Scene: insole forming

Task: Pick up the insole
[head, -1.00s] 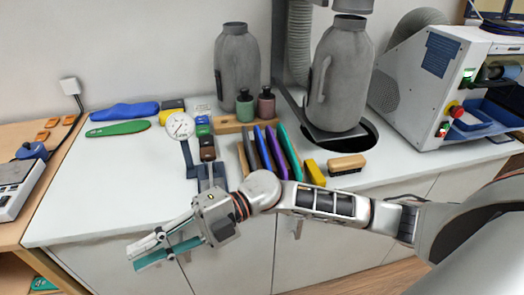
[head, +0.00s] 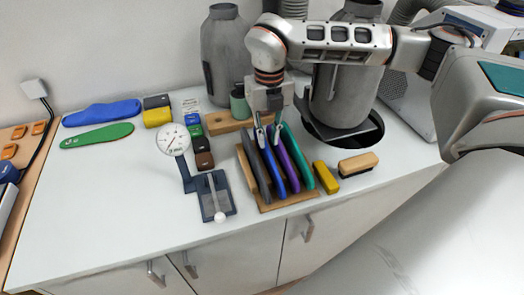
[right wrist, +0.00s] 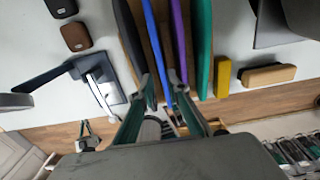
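A rack (head: 290,203) on the white counter holds several upright insoles: a grey insole (head: 255,166), a blue insole (head: 272,164), a purple insole (head: 289,160) and a teal one (head: 297,158). My right gripper (head: 268,126) points down at the tops of these. In the right wrist view its fingers (right wrist: 160,80) are apart, one tip on each side of the blue insole (right wrist: 160,40); contact cannot be told. What looks like my left gripper (right wrist: 87,136) shows small at the lower left of the right wrist view; its opening is unclear.
A flat blue insole (head: 102,113) and green insole (head: 97,135) lie at the counter's left. A dial gauge (head: 172,140) stands left of the rack. A yellow block (head: 326,177) and brush (head: 358,164) lie right of it. Grey bottles (head: 224,55) stand behind. The front left counter is clear.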

